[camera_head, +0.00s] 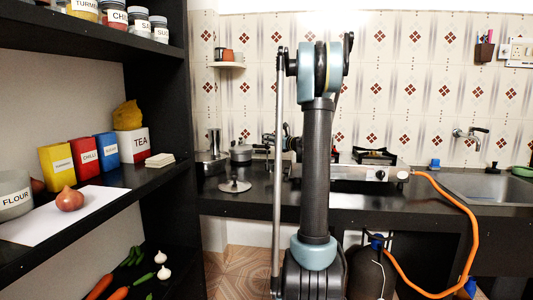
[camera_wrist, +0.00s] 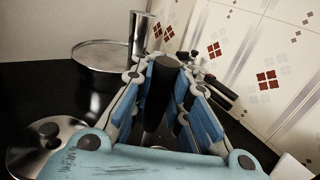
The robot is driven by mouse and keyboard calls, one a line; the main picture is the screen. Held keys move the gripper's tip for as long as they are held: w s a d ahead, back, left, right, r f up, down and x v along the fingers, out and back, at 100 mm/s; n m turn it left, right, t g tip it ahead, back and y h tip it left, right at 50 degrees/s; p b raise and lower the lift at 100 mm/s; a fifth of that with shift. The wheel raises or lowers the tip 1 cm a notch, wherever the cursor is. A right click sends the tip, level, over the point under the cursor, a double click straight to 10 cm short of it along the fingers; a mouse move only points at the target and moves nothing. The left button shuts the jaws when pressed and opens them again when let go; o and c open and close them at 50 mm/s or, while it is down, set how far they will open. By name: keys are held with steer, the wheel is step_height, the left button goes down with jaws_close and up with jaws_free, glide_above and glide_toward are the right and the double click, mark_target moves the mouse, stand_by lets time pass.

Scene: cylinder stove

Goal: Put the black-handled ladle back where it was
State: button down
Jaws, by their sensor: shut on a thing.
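The black-handled ladle (camera_wrist: 155,98) shows in the wrist view as a dark handle between the blue pads of my gripper (camera_wrist: 163,70). My gripper is shut on this handle. The ladle's bowl is hidden, and I cannot tell whether it touches anything. In the head view my gripper (camera_head: 279,140) is above the back of the black counter, just right of the small pot, partly hidden by my arm. The ladle cannot be made out clearly there.
A pot (camera_head: 240,154), a steel tumbler (camera_head: 214,141) and a loose lid (camera_head: 234,185) stand left of my gripper. The stove (camera_head: 375,165) is to the right. The tiled wall (camera_wrist: 270,75) is close behind. Dark, thin handle-like shapes (camera_wrist: 222,92) show beyond the right finger.

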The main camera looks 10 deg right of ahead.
mark_target(267, 147)
steer(key=shift+f, duration=2.25)
steer(key=c, duration=1.5)
jaws_free()
steer(key=shift+c, duration=0.2)
steer(key=shift+d, duration=0.1)
